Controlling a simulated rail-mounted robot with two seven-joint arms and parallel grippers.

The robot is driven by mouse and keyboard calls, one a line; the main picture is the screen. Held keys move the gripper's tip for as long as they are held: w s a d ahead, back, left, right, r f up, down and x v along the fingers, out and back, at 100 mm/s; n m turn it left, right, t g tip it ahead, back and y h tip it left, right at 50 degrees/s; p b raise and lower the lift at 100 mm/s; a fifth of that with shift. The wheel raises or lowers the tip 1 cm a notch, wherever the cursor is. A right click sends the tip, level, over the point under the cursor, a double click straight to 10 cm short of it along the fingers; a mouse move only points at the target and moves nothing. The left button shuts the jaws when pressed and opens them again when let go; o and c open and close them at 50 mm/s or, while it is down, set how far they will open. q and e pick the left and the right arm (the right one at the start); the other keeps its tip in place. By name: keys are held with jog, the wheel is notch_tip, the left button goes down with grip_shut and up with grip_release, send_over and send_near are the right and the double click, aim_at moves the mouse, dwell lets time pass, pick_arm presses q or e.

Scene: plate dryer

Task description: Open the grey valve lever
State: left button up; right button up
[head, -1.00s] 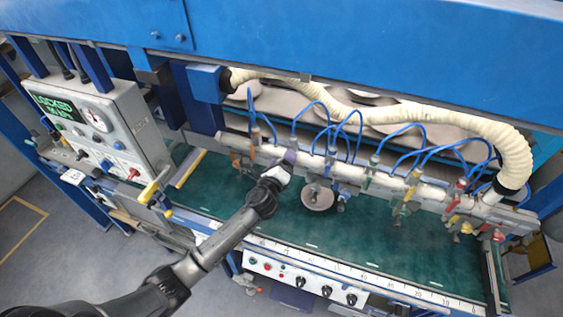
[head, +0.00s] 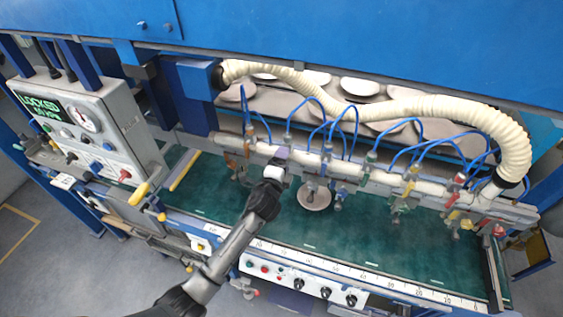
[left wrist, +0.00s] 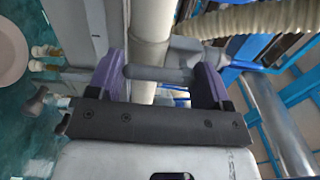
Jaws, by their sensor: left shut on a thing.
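The grey valve lever (left wrist: 160,74) shows in the left wrist view as a rounded grey bar lying crosswise in front of the cream pipe. My left gripper (left wrist: 160,84) has one purple finger at each end of this bar and is shut on it. In the head view my left gripper (head: 279,160) is at the pipe manifold (head: 330,169), left of the hanging plate. There the lever is mostly hidden by the gripper, and its exact angle cannot be told. My right gripper is not in view.
A round plate (head: 315,197) hangs from the manifold just right of my gripper. Several coloured valves and blue hoses line the manifold to the right. A ribbed cream hose (head: 440,106) arches above. A control box (head: 85,125) stands at left. The green bed (head: 380,245) in front is largely clear.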

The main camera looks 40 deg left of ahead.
pick_arm(q)
jog(key=shift+s+f, duration=0.1)
jog(key=shift+f, duration=0.4)
jog(key=o, duration=0.6)
jog(key=shift+o, duration=1)
jog(key=shift+r, duration=0.15)
jog(key=shift+r, duration=0.1)
jog(key=v, duration=1.4)
jog(key=shift+b, duration=0.45)
